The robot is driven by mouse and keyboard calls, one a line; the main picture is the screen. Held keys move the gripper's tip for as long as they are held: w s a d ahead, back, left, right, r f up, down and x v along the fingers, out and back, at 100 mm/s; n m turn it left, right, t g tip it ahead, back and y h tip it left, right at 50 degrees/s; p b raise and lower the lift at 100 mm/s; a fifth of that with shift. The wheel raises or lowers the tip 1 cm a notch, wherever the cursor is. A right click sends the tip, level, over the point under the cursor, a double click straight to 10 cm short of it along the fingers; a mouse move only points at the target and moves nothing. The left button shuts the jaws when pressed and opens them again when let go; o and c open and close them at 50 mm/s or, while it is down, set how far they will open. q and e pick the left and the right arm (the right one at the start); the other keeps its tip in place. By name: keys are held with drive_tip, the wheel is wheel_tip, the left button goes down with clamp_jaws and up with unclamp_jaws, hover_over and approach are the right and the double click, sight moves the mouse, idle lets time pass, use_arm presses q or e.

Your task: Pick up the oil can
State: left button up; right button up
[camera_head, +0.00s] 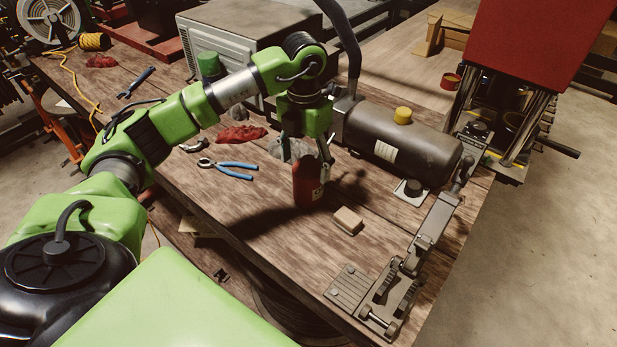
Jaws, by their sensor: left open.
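The oil can, a dark red can (307,187), stands upright on the wooden bench near the middle of the view. My left gripper (308,160) points down over it, with its fingers open at the can's upper part. One finger is on the right of the can's top and the other is at its left. I cannot tell whether they touch it. The can's top is partly hidden by the gripper. My right gripper is not in view.
A small tan block (347,221) lies right of the can. A dark cylindrical tank (415,148) with a yellow cap stands behind it. Blue-handled pliers (236,170) and a red rag (241,134) lie to the left. A metal clamp tool (405,275) sits at the front right.

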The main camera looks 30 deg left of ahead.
use_arm(q)
drive_tip(key=shift+f, duration=0.35)
drive_tip(key=f+p, duration=0.2)
drive_tip(key=f, duration=0.1)
drive_tip(key=f+p, duration=0.1)
drive_tip(key=shift+w+d+f, duration=0.25)
drive_tip(key=shift+f, duration=0.1)
drive_tip(key=shift+w+f, duration=0.1)
drive_tip(key=shift+f, duration=0.25)
drive_tip(key=shift+c, duration=0.9)
drive_tip(key=c, duration=1.3)
drive_tip(key=shift+r, duration=0.1)
drive_tip(key=c, duration=0.4)
drive_tip(key=shift+w+r, duration=0.1)
drive_tip(key=shift+r, duration=0.05)
